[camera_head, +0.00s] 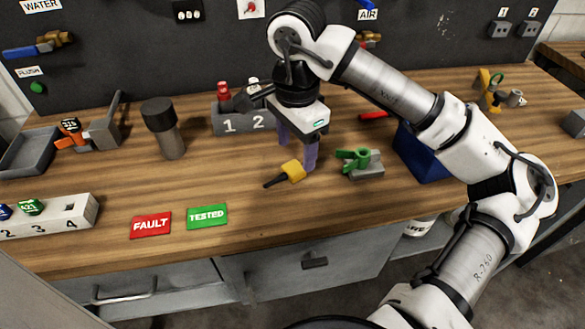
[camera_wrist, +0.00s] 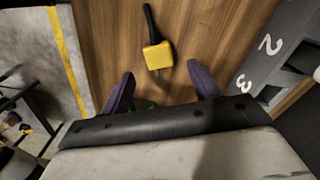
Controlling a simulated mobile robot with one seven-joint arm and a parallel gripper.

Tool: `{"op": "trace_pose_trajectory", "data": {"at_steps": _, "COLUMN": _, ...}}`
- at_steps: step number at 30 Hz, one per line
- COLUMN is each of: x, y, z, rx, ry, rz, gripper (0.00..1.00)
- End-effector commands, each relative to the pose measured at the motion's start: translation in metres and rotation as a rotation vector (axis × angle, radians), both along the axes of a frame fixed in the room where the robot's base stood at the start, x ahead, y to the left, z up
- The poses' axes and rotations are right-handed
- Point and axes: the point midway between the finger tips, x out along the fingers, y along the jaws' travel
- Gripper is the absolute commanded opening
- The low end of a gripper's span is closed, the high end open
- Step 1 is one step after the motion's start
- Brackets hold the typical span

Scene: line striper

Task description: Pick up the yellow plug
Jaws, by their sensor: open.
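The yellow plug (camera_head: 293,170) lies on the wooden workbench, its black cable end pointing to the front left. In the wrist view the plug (camera_wrist: 158,56) lies ahead of the fingertips, near the midline between them. My gripper (camera_head: 297,152) hangs above the bench with its purple fingers pointing down, right beside and behind the plug. In the wrist view my gripper (camera_wrist: 160,80) is open, the fingers spread wide with bare wood between them. Nothing is held. I cannot tell the exact height of the fingertips over the bench.
A green clamp on a grey block (camera_head: 362,165) and a blue bin (camera_head: 420,155) stand right of the plug. A numbered grey holder (camera_head: 232,122) stands behind. A dark cylinder (camera_head: 163,128) stands left. FAULT (camera_head: 151,225) and TESTED (camera_head: 207,216) mats lie in front. Bench is clear left of the plug.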

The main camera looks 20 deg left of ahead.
Motion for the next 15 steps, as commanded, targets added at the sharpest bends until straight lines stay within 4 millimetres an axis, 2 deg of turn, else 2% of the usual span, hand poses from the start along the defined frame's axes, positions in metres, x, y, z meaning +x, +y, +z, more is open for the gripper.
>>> {"op": "trace_pose_trajectory", "data": {"at_steps": 9, "x": 0.000, "y": -0.002, "z": -0.039, "rx": 0.002, "ry": 0.003, "rz": 0.000, "gripper": 0.62}}
{"op": "trace_pose_trajectory", "data": {"at_steps": 15, "x": 0.001, "y": -0.002, "z": -0.043, "rx": 0.001, "ry": 0.001, "rz": 0.000, "gripper": 0.62}}
